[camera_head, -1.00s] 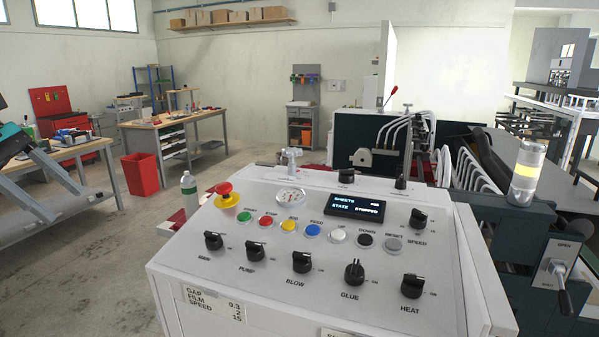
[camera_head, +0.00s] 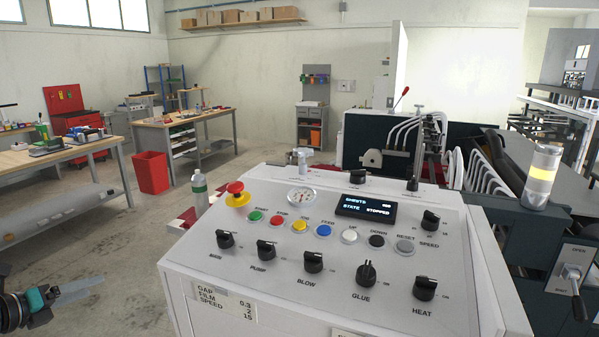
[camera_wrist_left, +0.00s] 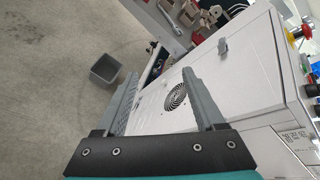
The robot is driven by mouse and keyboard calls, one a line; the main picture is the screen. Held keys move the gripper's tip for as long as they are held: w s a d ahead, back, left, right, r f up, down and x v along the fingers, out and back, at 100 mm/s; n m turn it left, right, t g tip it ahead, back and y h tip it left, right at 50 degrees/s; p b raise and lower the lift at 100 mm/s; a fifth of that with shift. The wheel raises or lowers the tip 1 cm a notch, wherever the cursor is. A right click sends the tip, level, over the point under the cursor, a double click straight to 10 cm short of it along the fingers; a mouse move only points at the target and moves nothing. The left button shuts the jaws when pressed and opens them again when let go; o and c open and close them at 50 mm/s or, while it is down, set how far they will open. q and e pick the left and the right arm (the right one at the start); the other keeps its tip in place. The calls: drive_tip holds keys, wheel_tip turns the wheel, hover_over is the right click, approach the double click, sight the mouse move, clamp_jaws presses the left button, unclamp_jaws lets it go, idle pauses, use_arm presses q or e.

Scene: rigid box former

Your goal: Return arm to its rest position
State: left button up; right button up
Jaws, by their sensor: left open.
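My left gripper (camera_head: 78,290) is at the lower left of the head view, left of the white control console and apart from it. It also shows in the left wrist view (camera_wrist_left: 162,95), where its two grey fingers stand wide apart with nothing between them. The control console (camera_head: 330,185) has a sloped top with black knobs, coloured buttons and a display reading "STATE STOPPED". In the left wrist view, the console's side with a round fan grille (camera_wrist_left: 175,97) lies beyond the fingers. My right gripper is not seen.
A red bin (camera_head: 151,172) and workbenches (camera_head: 185,122) are further back. A grey bin (camera_wrist_left: 106,69) is on the floor in the wrist view. Open floor lies left of the console.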

use_arm(q)
drive_tip(key=s+a+f+n+y, duration=0.6)
drive_tip(key=s+a+f+n, duration=0.3)
drive_tip(key=a+f+n, duration=0.15)
drive_tip(key=s+a+f+n+g+y, duration=0.3)
drive_tip(key=s+a+f+n+g, duration=0.15)
drive_tip(key=s, duration=0.65)
drive_tip(key=s+a+f+n+g+y, duration=0.25)
drive_tip(key=s+a+n, duration=0.25)
drive_tip(key=s, duration=0.7)
drive_tip(key=s+a+f+n+g+y, duration=0.2)
drive_tip(key=s+a+f+n+g, duration=0.25)
drive_tip(key=s, duration=0.65)
drive_tip(key=s+d+f+n+h, duration=0.1)
drive_tip(key=s+d+f+h, duration=0.1)
drive_tip(key=d+f, duration=0.8)
drive_tip(key=s+d+f+n+h, duration=0.1)
drive_tip(key=s+d+f+h, duration=0.15)
drive_tip(key=d+f, duration=0.75)
drive_tip(key=s+d+f+n+h, duration=0.1)
drive_tip(key=d+f+h, duration=0.1)
drive_tip(key=d, duration=1.6)
drive_tip(key=s+d+f+n+h, duration=0.1)
drive_tip(key=s+d+f+h, duration=0.15)
drive_tip(key=d, duration=1.55)
wheel_tip(320, 180, down, 14)
drive_tip(key=b, duration=1.4)
drive_tip(key=shift+w+a+r, duration=0.2)
drive_tip(key=shift+w+a, duration=0.25)
